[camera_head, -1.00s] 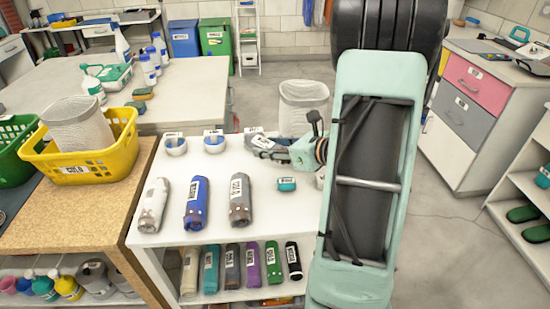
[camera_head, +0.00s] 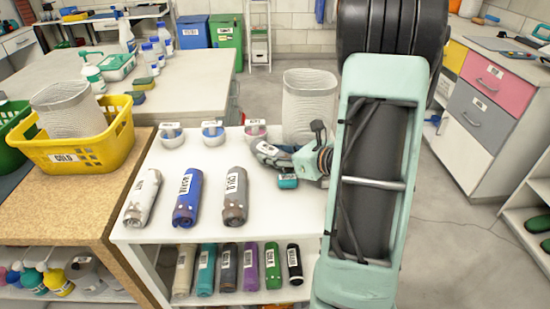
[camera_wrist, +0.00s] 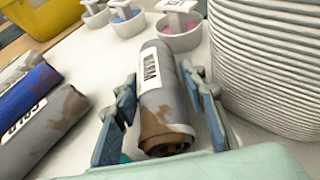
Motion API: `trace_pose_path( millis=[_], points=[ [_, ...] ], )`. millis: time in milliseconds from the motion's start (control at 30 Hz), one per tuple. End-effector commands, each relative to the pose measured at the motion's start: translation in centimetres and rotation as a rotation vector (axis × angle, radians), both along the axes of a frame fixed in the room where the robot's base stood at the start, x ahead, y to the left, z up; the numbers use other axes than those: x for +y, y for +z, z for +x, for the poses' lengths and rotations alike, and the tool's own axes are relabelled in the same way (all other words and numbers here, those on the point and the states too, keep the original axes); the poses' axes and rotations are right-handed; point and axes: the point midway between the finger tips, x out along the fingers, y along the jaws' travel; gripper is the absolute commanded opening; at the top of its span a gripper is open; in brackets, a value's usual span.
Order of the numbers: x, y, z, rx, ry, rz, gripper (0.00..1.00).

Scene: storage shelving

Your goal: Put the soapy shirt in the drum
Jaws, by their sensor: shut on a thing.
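My gripper (camera_head: 278,157) is shut on a grey rolled shirt (camera_wrist: 165,92) with brown stains and a white label that seems to read WARM. The shirt lies lengthwise between the two fingers (camera_wrist: 160,85). It also shows, partly hidden, in the head view (camera_head: 266,149). Whether it touches the table is unclear. A white ribbed open cylinder (camera_head: 309,100), perhaps the drum, stands right behind my gripper; it fills the right of the wrist view (camera_wrist: 265,65). A similar ribbed cylinder (camera_head: 70,110) stands in a yellow basket (camera_head: 105,147). I cannot tell soap on the shirt.
White (camera_head: 142,197), blue (camera_head: 188,198) and grey (camera_head: 235,197) rolled shirts lie on the white table (camera_head: 205,170). Three small bowls (camera_head: 172,137) stand behind them. A teal item (camera_head: 288,181) lies below my gripper. Several rolls fill the shelf below. My arm blocks the right side.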

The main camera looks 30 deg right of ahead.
Motion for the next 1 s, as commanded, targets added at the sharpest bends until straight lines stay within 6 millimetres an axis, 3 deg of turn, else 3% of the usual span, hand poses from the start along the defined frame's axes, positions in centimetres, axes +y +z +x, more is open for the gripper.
trace_pose_path(
  millis=[367,400,433,833,1000],
  points=[
    [0.0,-0.4,0.0,-0.002,-0.001,0.0,0.1],
    [0.0,-0.3,0.0,-0.001,-0.001,0.0,0.41],
    [0.0,-0.3,0.0,-0.001,-0.001,0.0,0.45],
    [0.0,0.3,0.0,-0.001,-0.001,0.0,0.46],
    [-1.3,1.5,-2.6,-0.001,-0.006,-0.001,0.46]
  ],
)
